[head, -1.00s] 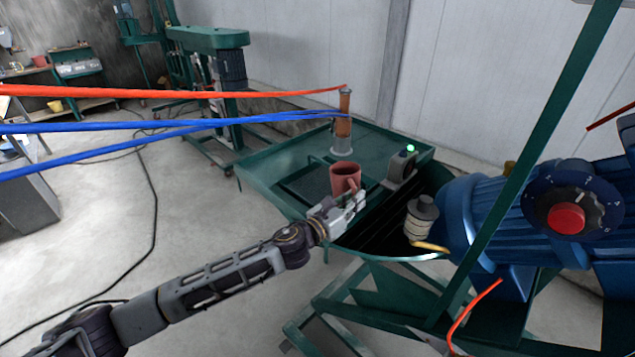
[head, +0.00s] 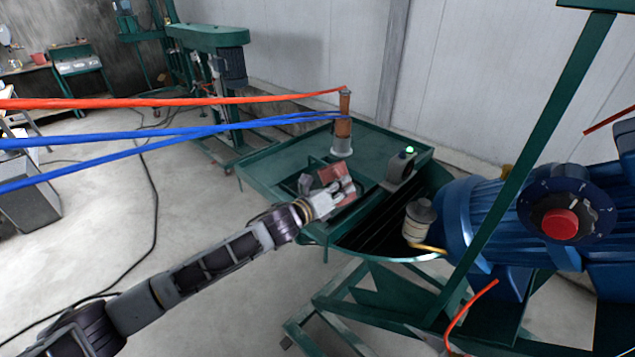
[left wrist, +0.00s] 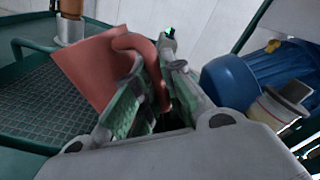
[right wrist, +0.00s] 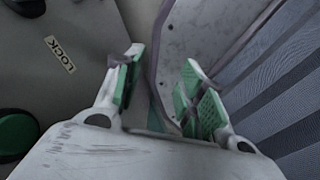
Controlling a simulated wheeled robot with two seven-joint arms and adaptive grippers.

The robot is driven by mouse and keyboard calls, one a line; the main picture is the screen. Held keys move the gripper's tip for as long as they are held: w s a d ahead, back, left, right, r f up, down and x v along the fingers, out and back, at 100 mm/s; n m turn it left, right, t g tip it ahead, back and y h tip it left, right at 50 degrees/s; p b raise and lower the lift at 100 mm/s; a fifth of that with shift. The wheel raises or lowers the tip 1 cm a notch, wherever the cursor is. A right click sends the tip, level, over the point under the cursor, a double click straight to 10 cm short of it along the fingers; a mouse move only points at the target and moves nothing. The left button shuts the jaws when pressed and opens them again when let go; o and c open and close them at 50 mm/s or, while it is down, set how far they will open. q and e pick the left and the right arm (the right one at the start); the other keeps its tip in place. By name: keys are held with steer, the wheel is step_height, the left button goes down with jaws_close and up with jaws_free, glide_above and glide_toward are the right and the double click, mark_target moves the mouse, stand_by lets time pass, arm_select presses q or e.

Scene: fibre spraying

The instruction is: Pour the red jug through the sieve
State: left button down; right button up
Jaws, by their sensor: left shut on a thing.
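The red jug (head: 330,173) is tilted over the green tray in the head view. My left gripper (head: 343,190) is shut on its handle. In the left wrist view the jug (left wrist: 92,68) leans to the left, with its handle between the green-padded fingers (left wrist: 152,92). The sieve, a dark mesh panel (left wrist: 40,105), lies in the tray below and left of the jug. The gripper and jug hide much of it in the head view. The jug's contents are not visible. My right gripper (right wrist: 163,72) is open and empty in the right wrist view, and outside the head view.
The green tray (head: 265,165) carries an upright orange-brown cylinder (head: 342,125) at the back. A grey block with a green light (head: 402,165) and a blue motor (head: 480,215) are to the right. Red and blue lines cross the upper left. Open floor lies left of the tray.

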arm_select(q)
steer(key=shift+r, duration=0.25)
steer(key=shift+w+a+n, duration=0.2)
steer(key=shift+w+n, duration=0.05)
steer(key=shift+n, duration=0.15)
steer(key=shift+r, duration=0.1)
steer(key=shift+n, duration=0.3)
steer(key=shift+w+a, duration=0.15)
steer(key=shift+w, duration=0.05)
steer(key=shift+s+r+n+p, duration=0.1)
steer(key=shift+r+n+p, duration=0.2)
steer(key=shift+r+p, duration=0.05)
